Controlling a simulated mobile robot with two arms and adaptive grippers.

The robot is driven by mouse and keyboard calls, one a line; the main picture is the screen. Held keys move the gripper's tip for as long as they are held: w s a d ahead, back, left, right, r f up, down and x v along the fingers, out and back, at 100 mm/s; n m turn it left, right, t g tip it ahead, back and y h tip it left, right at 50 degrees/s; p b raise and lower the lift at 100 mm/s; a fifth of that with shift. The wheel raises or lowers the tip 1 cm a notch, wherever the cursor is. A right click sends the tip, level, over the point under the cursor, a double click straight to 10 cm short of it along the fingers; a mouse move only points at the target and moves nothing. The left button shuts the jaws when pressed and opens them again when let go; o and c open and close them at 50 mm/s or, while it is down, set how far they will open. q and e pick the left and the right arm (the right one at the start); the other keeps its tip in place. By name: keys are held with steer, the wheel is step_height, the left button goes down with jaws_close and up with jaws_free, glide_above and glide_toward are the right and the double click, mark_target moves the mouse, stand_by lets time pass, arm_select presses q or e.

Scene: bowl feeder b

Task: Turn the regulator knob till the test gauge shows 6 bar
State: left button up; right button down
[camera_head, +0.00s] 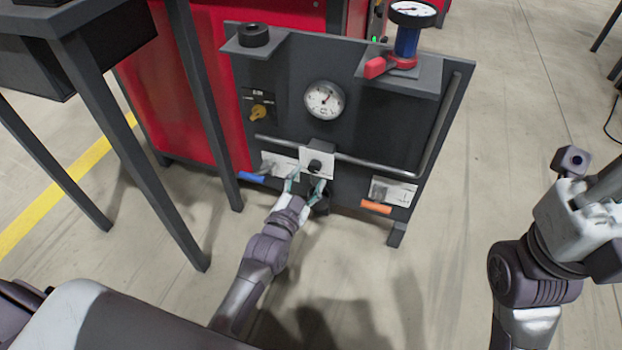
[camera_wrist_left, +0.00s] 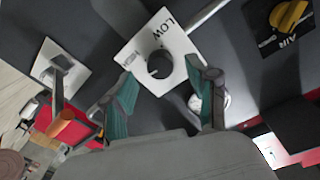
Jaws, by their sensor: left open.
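The regulator knob is a round black knob (camera_head: 315,165) on a white plate at the lower middle of the dark panel. In the left wrist view the knob (camera_wrist_left: 160,64) sits on its plate, which reads LOW on one side. A white round gauge (camera_head: 324,100) is on the panel above it. Another gauge (camera_head: 412,11) stands on a blue body on the panel's top right; I cannot tell which is the test gauge. Their readings are too small to read. My left gripper (camera_head: 305,186) is open, its teal fingers just short of the knob, apart from it.
A yellow AIR knob (camera_head: 258,112) is left of the panel gauge. A bent grey pipe (camera_head: 380,168) runs right from the knob's plate. A blue handle (camera_head: 251,177) and an orange handle (camera_head: 376,207) stick out low. My right arm is at the right, over clear floor.

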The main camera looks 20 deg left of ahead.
mark_target(315, 167)
arm_select(q)
steer(key=shift+w+d+b, duration=0.1)
steer(key=shift+w+b, duration=0.25)
steer(key=shift+w, duration=0.95)
jaws_close()
